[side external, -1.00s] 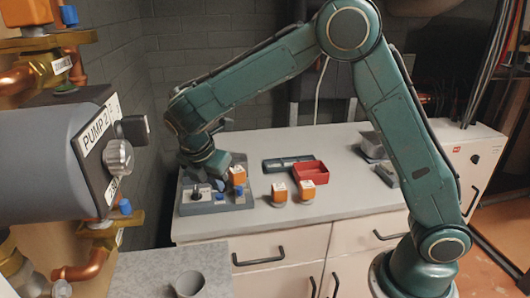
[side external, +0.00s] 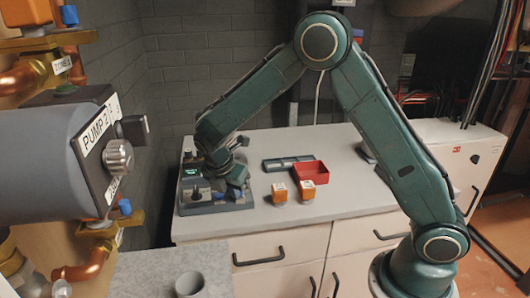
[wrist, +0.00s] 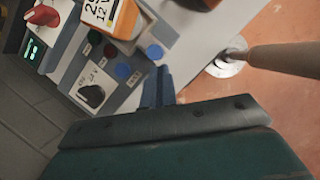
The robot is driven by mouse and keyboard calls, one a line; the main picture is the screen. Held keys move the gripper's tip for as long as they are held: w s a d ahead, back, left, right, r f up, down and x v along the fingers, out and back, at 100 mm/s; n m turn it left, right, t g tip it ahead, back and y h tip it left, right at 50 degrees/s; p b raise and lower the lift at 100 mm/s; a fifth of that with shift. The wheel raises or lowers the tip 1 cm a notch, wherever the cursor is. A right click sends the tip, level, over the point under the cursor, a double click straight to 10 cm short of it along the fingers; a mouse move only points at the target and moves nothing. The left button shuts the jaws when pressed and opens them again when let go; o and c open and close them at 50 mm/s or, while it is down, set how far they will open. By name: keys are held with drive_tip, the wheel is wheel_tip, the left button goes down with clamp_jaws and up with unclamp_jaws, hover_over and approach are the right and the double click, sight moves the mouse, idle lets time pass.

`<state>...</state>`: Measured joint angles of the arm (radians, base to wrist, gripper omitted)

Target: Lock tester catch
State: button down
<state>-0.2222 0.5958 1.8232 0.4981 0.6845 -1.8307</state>
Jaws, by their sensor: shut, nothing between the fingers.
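The tester (side external: 202,209) is a grey-blue console at the left end of the counter. In the wrist view its panel (wrist: 120,99) carries a black dial (wrist: 92,95), a red knob (wrist: 42,15), a lit green display (wrist: 33,49) and round blue parts (wrist: 154,52). An orange module (wrist: 109,14) with a white label sits in it. I cannot tell which part is the catch. My gripper (side external: 237,190) is low over the tester's right side. Its fingers (wrist: 158,72) are together and empty, close to the panel edge by a blue part. The gripper hides the module in the side view.
Two orange modules (side external: 279,192) (side external: 307,191) stand on the counter right of the tester. The grey pump body (side external: 50,160) fills the left foreground. The counter's right half is mostly clear.

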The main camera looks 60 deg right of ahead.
idle(0.3)
drive_tip(key=shift+w+d, duration=0.4)
drive_tip(key=shift+d, duration=0.25)
drive_tip(key=shift+w+d, duration=0.35)
drive_tip(key=shift+d, duration=0.25)
drive_tip(key=shift+a, duration=0.1)
drive_tip(key=shift+s+a, duration=0.15)
drive_tip(key=shift+a, duration=0.65)
drive_tip(key=a, duration=0.3)
drive_tip(key=shift+s+a+r, duration=0.2)
drive_tip(key=shift+s+a, duration=0.05)
drive_tip(key=shift+a, duration=0.1)
drive_tip(key=v, duration=0.9)
drive_tip(key=shift+r, duration=0.35)
drive_tip(key=shift+s+r, duration=0.1)
